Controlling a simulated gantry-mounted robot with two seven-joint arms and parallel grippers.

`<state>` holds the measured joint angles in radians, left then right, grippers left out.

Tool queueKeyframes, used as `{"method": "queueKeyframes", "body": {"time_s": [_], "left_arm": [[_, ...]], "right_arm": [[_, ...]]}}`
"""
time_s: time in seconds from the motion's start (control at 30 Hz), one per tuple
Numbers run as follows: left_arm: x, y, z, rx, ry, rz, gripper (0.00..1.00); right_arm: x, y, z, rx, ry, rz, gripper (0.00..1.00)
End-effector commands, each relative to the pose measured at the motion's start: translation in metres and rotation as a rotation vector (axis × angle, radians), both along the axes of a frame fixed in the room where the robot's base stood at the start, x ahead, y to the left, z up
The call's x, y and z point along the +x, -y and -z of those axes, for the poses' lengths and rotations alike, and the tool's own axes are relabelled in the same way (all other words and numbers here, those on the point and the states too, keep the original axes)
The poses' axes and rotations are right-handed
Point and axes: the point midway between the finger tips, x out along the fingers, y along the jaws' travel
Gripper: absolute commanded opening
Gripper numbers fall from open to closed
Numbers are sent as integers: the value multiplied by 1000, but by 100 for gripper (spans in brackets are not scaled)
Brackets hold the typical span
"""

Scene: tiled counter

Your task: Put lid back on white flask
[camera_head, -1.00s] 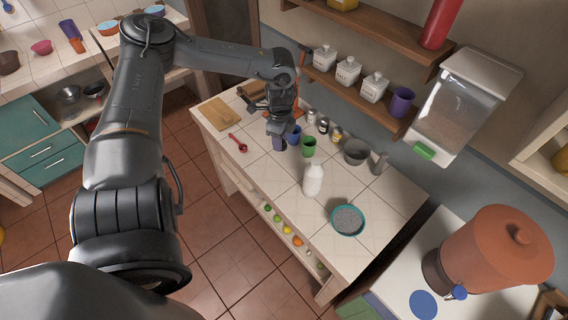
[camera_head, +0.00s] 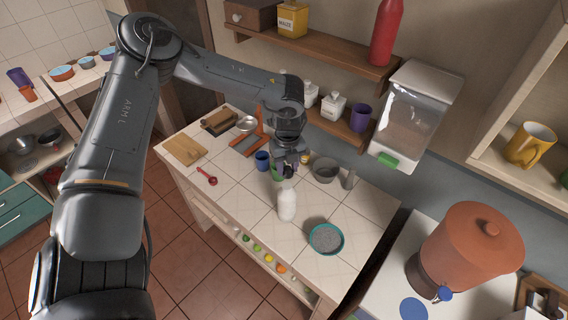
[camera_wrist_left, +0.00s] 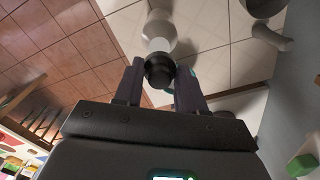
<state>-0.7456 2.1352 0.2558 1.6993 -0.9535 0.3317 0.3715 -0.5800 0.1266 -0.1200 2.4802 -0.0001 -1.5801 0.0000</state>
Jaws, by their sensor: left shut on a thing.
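The white flask (camera_head: 287,207) stands upright on the tiled counter (camera_head: 245,208), with its top free of any lid as far as I can see. It also shows in the left wrist view (camera_wrist_left: 158,28), just beyond the fingertips. My left gripper (camera_head: 288,170) is above and slightly behind the flask in the head view. It is shut on a small dark round lid (camera_wrist_left: 158,72), which sits between the two fingers. The lid is apart from the flask in the head view; the exact gap is hard to tell. My right gripper is not in view.
A blue cup (camera_head: 262,160) and a partly hidden green cup (camera_head: 275,174) stand close behind the flask. A red spoon (camera_head: 207,176) lies left.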

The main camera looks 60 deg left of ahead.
Motion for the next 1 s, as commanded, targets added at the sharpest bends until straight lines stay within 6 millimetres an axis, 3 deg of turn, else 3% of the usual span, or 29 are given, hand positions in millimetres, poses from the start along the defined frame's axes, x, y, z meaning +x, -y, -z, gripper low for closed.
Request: {"method": "queueKeyframes", "body": {"time_s": [0.37, 0.5, 1.0], "left_arm": [[-1, -1, 32, 0, -1, -4, 12], [0, -1, 45, 1, 1, -3, 12], [0, -1, 55, 1, -1, -4, 12]], "right_arm": [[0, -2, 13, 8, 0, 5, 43], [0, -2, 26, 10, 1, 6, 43], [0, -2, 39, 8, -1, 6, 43]]}}
